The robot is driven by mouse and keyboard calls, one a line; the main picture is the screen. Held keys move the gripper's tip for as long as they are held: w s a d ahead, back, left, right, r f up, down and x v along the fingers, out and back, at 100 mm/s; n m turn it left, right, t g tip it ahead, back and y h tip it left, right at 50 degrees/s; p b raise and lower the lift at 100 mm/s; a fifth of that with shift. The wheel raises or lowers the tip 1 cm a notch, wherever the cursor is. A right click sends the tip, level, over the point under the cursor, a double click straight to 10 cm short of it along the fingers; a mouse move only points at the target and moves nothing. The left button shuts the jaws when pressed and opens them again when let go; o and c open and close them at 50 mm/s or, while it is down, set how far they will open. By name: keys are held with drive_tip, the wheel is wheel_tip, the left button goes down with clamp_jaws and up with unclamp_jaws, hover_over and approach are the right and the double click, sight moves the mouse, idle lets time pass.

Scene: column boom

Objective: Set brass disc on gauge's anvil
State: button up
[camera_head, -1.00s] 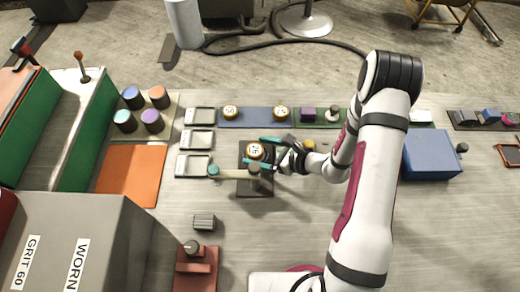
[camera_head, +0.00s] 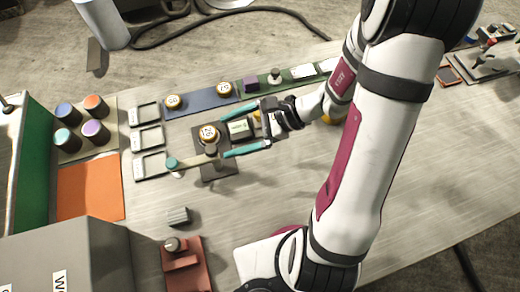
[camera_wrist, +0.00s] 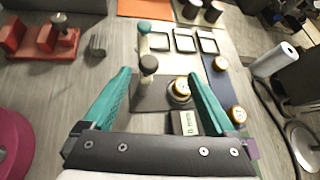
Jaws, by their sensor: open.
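A brass disc (camera_head: 209,133) with a white numbered face lies on a dark round seat, apparently the anvil, on the gauge's dark base plate (camera_head: 218,171). The disc also shows in the wrist view (camera_wrist: 181,86), face up. The gauge's small display (camera_head: 239,128) stands just right of the disc. Its pale lever (camera_head: 195,162) ends in a teal knob (camera_head: 172,162). My gripper (camera_head: 232,131) is open, with its teal fingers spread on either side of the display. The fingertips are close to the disc, but I see no contact. Nothing is held.
Two more brass discs (camera_head: 173,101) (camera_head: 225,89) lie on a blue strip (camera_head: 200,101) behind the gauge. Several grey-framed trays (camera_head: 147,139) stand to the left. A red fixture (camera_head: 185,262) and a small grey block (camera_head: 178,216) stand in front. Table space to the right front is clear.

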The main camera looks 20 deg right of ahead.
drive_tip(key=s+a+r+n+g+h, duration=0.35)
drive_tip(key=s+r+n, duration=0.4)
drive_tip(key=s, duration=0.25)
drive_tip(key=s+d+r+n+h, duration=0.1)
drive_tip(key=s+d+n+h, duration=0.4)
drive_tip(key=s+n+h, duration=0.1)
drive_tip(key=shift+d+r, duration=0.15)
drive_tip(key=shift+d, duration=0.25)
